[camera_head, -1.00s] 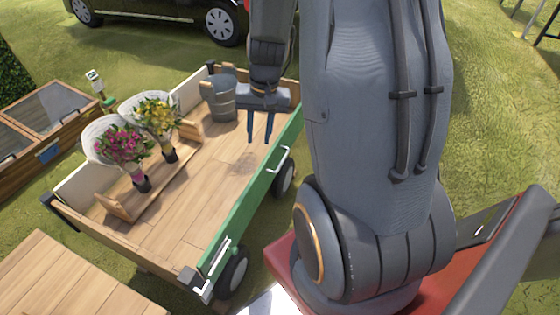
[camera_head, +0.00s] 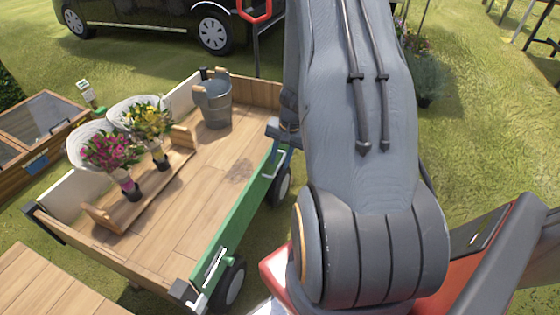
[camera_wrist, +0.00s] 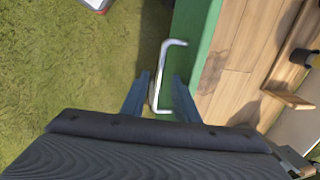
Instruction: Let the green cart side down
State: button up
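The green cart side (camera_head: 243,215) stands upright along the right edge of the wooden cart bed (camera_head: 195,215). A pale metal handle (camera_head: 273,166) is fixed on its outer face. The handle shows large in the wrist view (camera_wrist: 156,82), beside the green panel (camera_wrist: 194,40). My gripper (camera_wrist: 160,92) is open, with one finger on each side of the handle's lower part. I cannot tell whether a finger touches it. In the head view my arm partly hides the gripper and the far end of the side. A metal latch (camera_head: 207,280) sits at the side's near corner.
Two wrapped bouquets, one pink (camera_head: 112,150) and one yellow (camera_head: 147,119), stand in a wooden rack on the cart. A grey bucket (camera_head: 214,106) stands at the bed's far end. A wooden table (camera_head: 50,285) is at the lower left. Grass lies right of the cart.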

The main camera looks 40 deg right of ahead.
jog(key=shift+f, duration=0.3)
grip_shut()
